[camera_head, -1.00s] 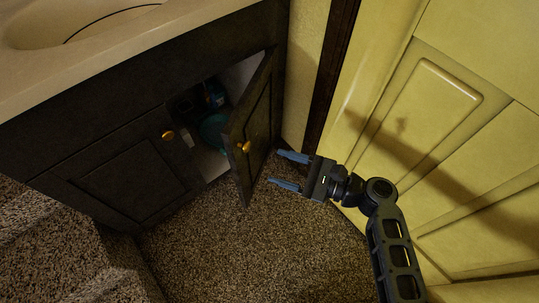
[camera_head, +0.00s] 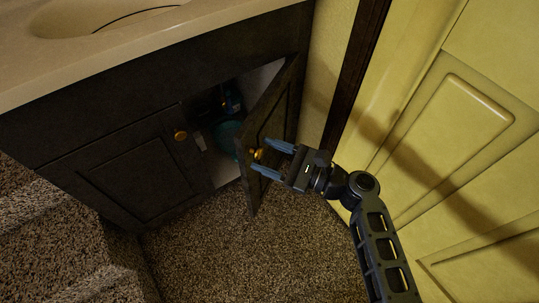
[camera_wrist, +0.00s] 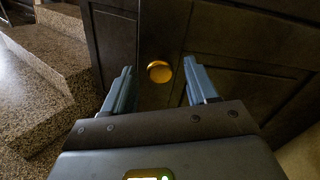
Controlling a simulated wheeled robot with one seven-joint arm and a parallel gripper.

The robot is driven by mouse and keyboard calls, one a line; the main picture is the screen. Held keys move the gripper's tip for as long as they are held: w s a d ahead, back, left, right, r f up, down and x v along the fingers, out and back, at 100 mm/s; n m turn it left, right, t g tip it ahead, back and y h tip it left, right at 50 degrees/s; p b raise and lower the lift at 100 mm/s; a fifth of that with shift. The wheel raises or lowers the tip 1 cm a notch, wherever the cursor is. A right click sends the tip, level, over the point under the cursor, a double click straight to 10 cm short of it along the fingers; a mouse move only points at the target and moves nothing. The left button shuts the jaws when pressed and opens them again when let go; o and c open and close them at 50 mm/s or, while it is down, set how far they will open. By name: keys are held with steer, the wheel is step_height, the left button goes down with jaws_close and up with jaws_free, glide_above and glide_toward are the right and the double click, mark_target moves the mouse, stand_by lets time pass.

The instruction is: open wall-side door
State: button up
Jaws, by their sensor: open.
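The wall-side cabinet door (camera_head: 282,112) is dark wood and stands partly open, swung out from the vanity on the side near the yellow wall. Its round brass knob (camera_head: 257,154) is on the door's outer face near the free edge. My gripper (camera_head: 261,157) is open, its blue fingers pointing at the door with the knob around their tips. In the wrist view the knob (camera_wrist: 159,71) shows between and slightly beyond the two open fingers. I cannot tell whether a finger touches the door.
The other cabinet door (camera_head: 139,170) is shut, with its own brass knob (camera_head: 180,135). Bottles and a teal item (camera_head: 228,138) sit inside the cabinet. A yellow panelled door (camera_head: 470,120) stands close on the right. Speckled carpet (camera_head: 250,260) is clear in front; carpeted steps are at left.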

steer(key=shift+c, duration=0.3)
jaws_close()
stand_by(0.3)
